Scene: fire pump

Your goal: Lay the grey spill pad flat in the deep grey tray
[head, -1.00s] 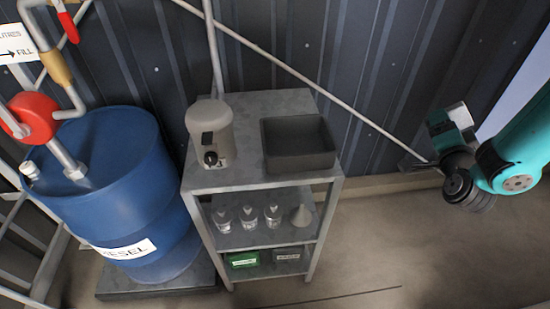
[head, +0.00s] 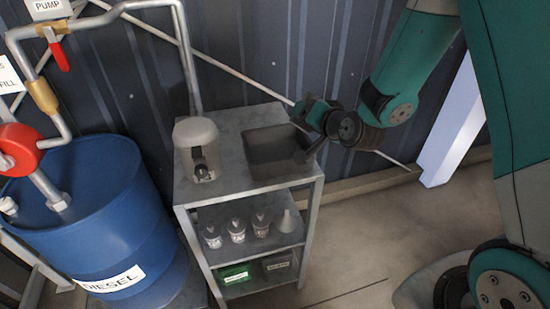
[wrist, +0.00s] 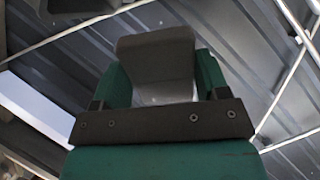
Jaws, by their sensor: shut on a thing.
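The deep grey tray (head: 282,171) stands on the right half of the metal shelf unit's top, and its visible inside looks empty. My gripper (head: 313,109) is above and beside the tray's back right corner in the head view, apart from its middle. In the wrist view my gripper (wrist: 160,75) has its two green fingers shut on a plain grey piece, the spill pad (wrist: 155,52). The pad stands out between and beyond the fingers. In the head view my wrist hides most of the pad and the tray's right edge.
A beige dispenser (head: 197,148) stands left of the tray on the same top. A blue diesel drum (head: 95,225) stands at the left. A diagonal brace and the ribbed wall are close behind.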

